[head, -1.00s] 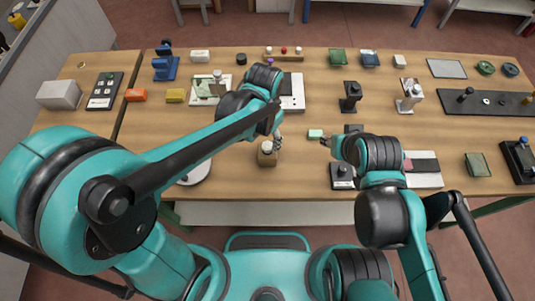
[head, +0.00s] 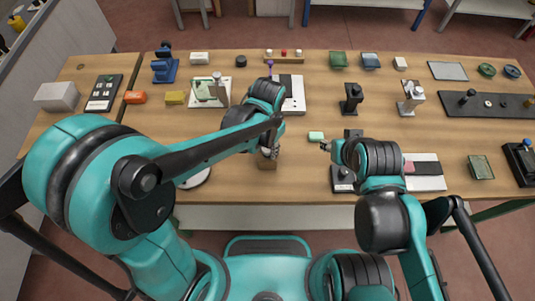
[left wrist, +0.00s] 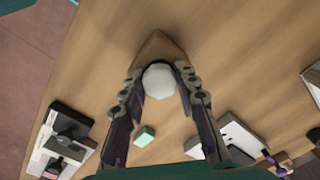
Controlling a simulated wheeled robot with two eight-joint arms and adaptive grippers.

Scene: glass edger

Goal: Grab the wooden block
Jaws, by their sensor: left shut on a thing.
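The wooden block (head: 267,163) stands near the front edge of the table, left of centre in the head view. It also shows in the left wrist view (left wrist: 157,46), with a pale round knob (left wrist: 160,80) on top. My left gripper (head: 270,152) is over the block, and its fingers (left wrist: 161,88) close around the knob from both sides. In the head view the gripper hides the knob. My right gripper (head: 326,146) hovers to the right, near a small mint-green block (head: 316,136); its fingers are too small to judge.
A round white plate (head: 195,179) lies left of the block, partly behind my left arm. A white-and-dark device (head: 292,94) stands behind it. A black stand (head: 351,98) is farther right. The wood between the wooden block and the mint-green block is clear.

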